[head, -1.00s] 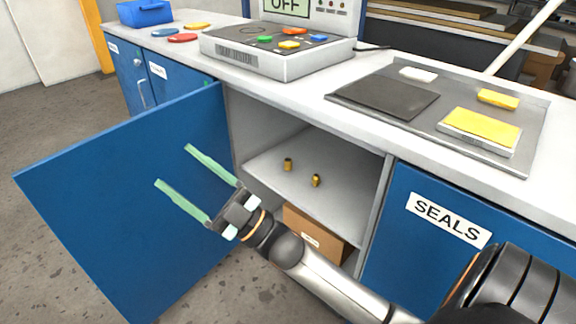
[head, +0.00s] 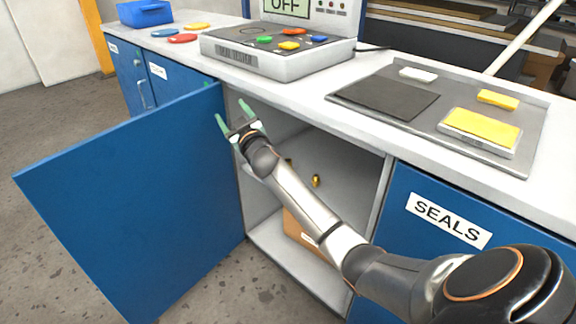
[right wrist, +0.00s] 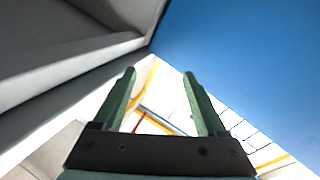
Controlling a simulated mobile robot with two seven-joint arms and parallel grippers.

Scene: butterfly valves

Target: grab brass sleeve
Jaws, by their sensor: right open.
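A small brass sleeve (head: 316,181) stands on the shelf inside the open cabinet. A second brass sleeve (head: 289,162) stands behind it to the left, mostly hidden by my right arm. My right gripper (head: 231,112) is open and empty at the upper left of the cabinet opening, near the hinge edge of the door, and points upward. In the right wrist view its fingers (right wrist: 159,74) are apart with nothing between them, and no sleeve shows there. My left gripper is not in view.
The blue cabinet door (head: 130,200) stands wide open on the left. The counter (head: 300,100) overhangs the opening and carries a tester box (head: 280,62) and a metal tray (head: 535,130). A cardboard box (head: 297,232) sits below the shelf, partly hidden by my arm.

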